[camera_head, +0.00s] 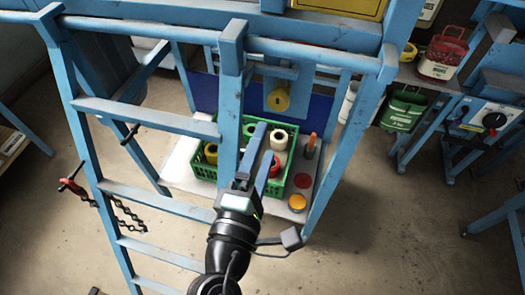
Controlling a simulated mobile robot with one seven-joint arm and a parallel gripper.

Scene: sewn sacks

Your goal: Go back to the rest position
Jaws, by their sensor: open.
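My gripper (263,141) is in the middle of the view, at the end of my black arm that comes up from the bottom edge. Its two long blue fingers are apart, with nothing seen between them. In the picture the fingers overlap a green crate (205,171); I cannot tell how high above it they are. The crate holds several spools or cones, among them a white one (258,143) and a yellow one (211,153). Part of the crate is hidden behind my gripper and a blue post.
A blue ladder-like frame (145,116) stands close on the left, with a post (230,95) beside my gripper. A pale board (180,165) under the crate bears an orange-lidded jar (297,202). Bare floor (400,230) lies lower right.

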